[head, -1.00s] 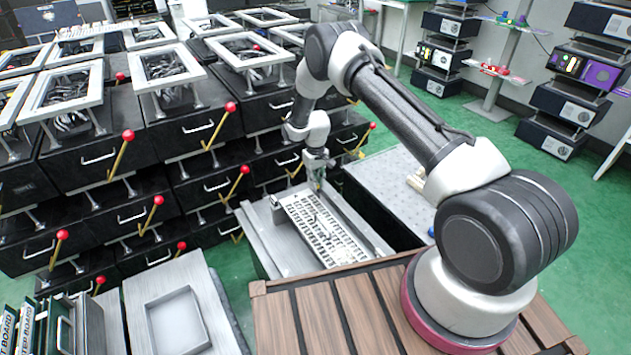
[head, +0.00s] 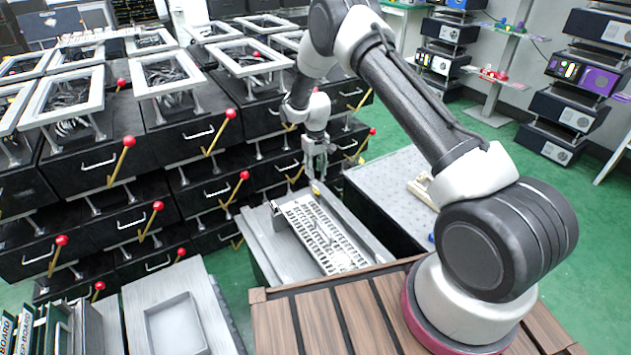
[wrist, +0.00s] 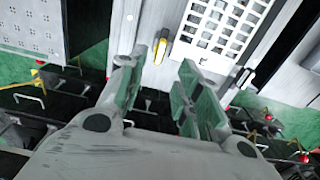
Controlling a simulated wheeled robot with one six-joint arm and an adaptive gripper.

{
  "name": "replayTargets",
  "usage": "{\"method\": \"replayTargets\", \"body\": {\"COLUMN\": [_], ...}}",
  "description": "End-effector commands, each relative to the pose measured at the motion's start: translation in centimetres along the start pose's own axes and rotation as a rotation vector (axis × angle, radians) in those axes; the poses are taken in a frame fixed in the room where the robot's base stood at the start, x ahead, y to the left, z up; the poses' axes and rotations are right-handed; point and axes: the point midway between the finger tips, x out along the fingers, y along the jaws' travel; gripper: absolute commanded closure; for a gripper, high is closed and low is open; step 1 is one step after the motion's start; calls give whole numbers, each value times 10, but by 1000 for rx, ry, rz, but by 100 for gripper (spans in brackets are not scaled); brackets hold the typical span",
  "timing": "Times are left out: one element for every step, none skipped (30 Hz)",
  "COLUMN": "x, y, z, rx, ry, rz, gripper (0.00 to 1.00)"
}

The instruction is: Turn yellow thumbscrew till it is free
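The yellow thumbscrew (head: 316,188) sits at the far end of a white slotted panel (head: 325,235), just below my gripper (head: 317,177). In the wrist view the yellow thumbscrew (wrist: 161,47) shows as a small upright yellow piece on grey metal, beside the slotted panel (wrist: 225,25). My gripper (wrist: 158,88) is open there, with its two green-padded fingers apart and nothing between them. The thumbscrew lies beyond the fingertips, roughly in line with the gap, and I see no contact.
The slotted panel lies on a grey metal bench (head: 268,238). Black drawer units with red-knobbed yellow levers (head: 213,133) stand close behind and left. A speckled grey table (head: 385,185) is to the right. A grey tray (head: 175,325) is at the front left.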

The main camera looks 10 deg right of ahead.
Motion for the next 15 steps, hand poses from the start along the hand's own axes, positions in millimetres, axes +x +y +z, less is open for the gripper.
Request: {"method": "replayTargets", "body": {"x": [-10, -15, -21, -24, -27, -30, -33, -34, -35, -36, -36, -36, -36, -36, -36], "y": [0, 0, 0, 0, 0, 0, 0, 0, 0, 0, 0, 0, 0, 0, 0], "z": [0, 0, 0, 0, 0, 0, 0, 0, 0, 0, 0, 0, 0, 0, 0], "rx": [0, 0, 0, 0, 0, 0, 0, 0, 0, 0, 0, 0, 0, 0, 0], "ry": [1, 1, 2, 1, 0, 0, 0, 0, 0, 0, 0, -1, -1, -1, -1], "rz": [0, 0, 0, 0, 0, 0, 0, 0, 0, 0, 0, 0, 0, 0, 0], "gripper": [66, 66, 66, 66, 66, 66, 66, 66, 66, 66, 66, 66, 66, 66, 66]}}
